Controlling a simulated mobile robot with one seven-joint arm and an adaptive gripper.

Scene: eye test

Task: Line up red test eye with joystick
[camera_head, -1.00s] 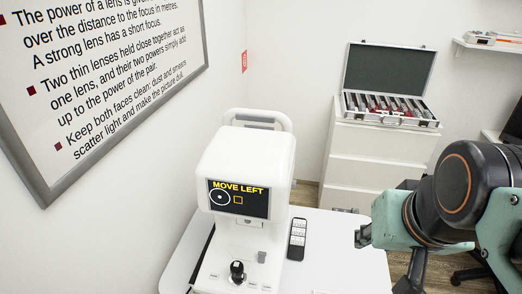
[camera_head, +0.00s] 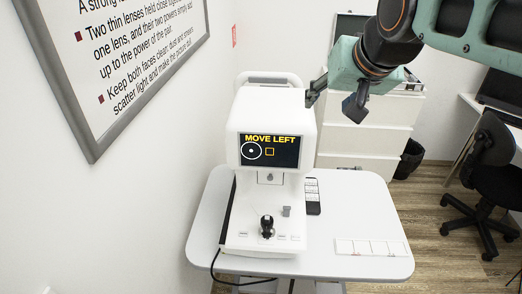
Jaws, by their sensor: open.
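The white eye-test machine (camera_head: 275,105) stands on a white table. Its screen (camera_head: 268,150) reads "MOVE LEFT" in yellow, with a white ringed circle at the left and a small orange square to its right. The black joystick (camera_head: 267,226) stands upright on the machine's base, below the screen. My gripper (camera_head: 334,102) is open and empty, just right of the machine's head and well above the joystick. Whether it touches the housing I cannot tell. I see no red test eye in the head view.
The white table (camera_head: 225,195) holds a dark remote (camera_head: 313,197) and a strip of white cards (camera_head: 371,248). A white drawer cabinet (camera_head: 372,128) stands behind. A black office chair (camera_head: 490,165) is at the right. The table's right part is mostly clear.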

